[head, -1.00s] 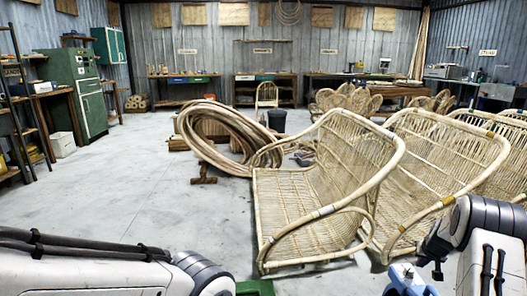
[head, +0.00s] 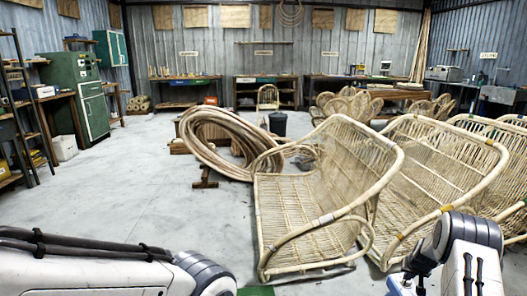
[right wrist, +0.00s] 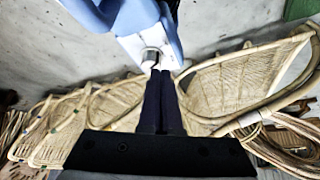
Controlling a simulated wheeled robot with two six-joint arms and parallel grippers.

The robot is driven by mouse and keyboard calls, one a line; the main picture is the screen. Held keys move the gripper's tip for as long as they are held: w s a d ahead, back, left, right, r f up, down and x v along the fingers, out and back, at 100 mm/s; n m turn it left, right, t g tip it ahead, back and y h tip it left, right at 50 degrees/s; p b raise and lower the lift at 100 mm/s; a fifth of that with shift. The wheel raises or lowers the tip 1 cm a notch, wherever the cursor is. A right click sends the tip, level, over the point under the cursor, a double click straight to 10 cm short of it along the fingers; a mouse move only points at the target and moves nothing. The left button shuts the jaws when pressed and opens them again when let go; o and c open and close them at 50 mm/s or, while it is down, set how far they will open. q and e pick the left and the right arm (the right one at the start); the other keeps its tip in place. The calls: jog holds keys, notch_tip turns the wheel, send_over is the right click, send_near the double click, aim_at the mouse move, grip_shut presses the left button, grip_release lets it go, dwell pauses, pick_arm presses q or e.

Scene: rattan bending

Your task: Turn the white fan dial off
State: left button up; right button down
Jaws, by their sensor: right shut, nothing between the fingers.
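I cannot make out a white fan or its dial in either view. My right gripper (right wrist: 160,73) shows in the right wrist view as two dark fingers side by side, shut and empty. Its arm enters the head view at the bottom right, in front of the rattan chairs. My left arm crosses the bottom left of the head view, and its gripper is outside the picture.
Rattan chairs (head: 315,200) fill the right side, close to my right arm. A large rattan coil (head: 215,150) lies at the middle. A green cabinet (head: 93,108) stands left, and workbenches (head: 265,82) line the back wall. The floor (head: 120,190) at left is clear.

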aim_at(409, 287)
jog(key=shift+f+b, duration=1.2)
jog(key=shift+f, duration=0.8)
jog(key=shift+w+d, duration=0.4)
jog(key=shift+d, duration=0.1)
jog(key=shift+s+d+b, duration=0.25)
jog(key=shift+d+b, duration=0.05)
jog(key=shift+b, duration=0.35)
jog(key=shift+s+d+b, duration=0.1)
jog(key=shift+d+b, duration=0.25)
jog(key=shift+d, duration=0.1)
jog(key=shift+s, duration=0.2)
